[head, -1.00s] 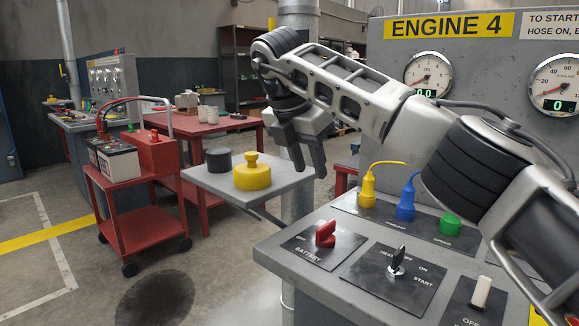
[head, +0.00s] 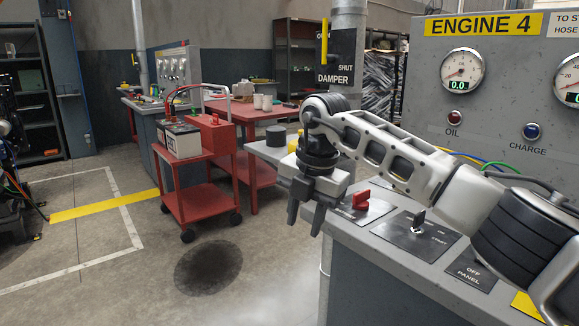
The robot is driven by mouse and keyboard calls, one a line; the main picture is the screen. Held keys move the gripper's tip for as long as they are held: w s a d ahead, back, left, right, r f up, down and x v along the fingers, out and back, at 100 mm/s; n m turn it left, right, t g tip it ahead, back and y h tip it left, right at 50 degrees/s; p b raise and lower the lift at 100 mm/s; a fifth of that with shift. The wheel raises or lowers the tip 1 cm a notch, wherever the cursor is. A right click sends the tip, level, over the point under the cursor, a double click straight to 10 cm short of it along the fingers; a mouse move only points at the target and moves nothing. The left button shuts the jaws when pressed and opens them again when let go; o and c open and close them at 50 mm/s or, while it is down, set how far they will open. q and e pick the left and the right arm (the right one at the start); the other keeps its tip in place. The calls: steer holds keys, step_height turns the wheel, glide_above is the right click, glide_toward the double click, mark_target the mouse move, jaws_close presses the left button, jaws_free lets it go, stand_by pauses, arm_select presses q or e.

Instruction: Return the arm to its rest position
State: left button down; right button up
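My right arm (head: 385,150) reaches in from the right across the front of the ENGINE 4 console. Its gripper (head: 304,222) points down beside the console's left end, with its two fingers apart and nothing seen between them. The gripper and wrist hide part of the small grey side shelf (head: 262,150) and most of the yellow knobbed cap (head: 293,142) on it. My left arm and gripper are not in view.
The grey console (head: 385,262) carries a red battery switch (head: 361,199) and a key switch (head: 418,222) under the arm. A red cart (head: 200,190) with a battery stands left. A post (head: 347,60) rises behind the wrist.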

steer(key=s+a+f+n+g+y, duration=0.2)
steer(key=s+a+f+y, duration=0.3)
steer(key=a, duration=0.3)
steer(key=s+a+r+m+y+p, duration=0.1)
steer(key=s+a+r+m+y, duration=0.1)
steer(key=s+a+y, duration=0.9)
steer(key=w+d+f+m+t+h+p, duration=0.15)
steer(key=d+f+m+t+h, duration=0.3)
steer(key=d+m+t, duration=0.55)
steer(key=w+d+f+m+t+h, duration=0.25)
steer(key=d+f+m+t, duration=0.25)
steer(key=d+m+t, duration=0.55)
steer(key=s+d+f+m+g+h, duration=0.3)
steer(key=s+d+f+g, duration=0.1)
steer(key=s+f, duration=0.3)
steer(key=s+d+f+m+g+h, duration=0.4)
steer(key=s+d+f+g, duration=0.1)
steer(key=s+f, duration=0.2)
steer(key=shift+s+d+p, duration=0.3)
steer(key=shift+s+p, duration=0.15)
steer(key=shift+s, duration=0.35)
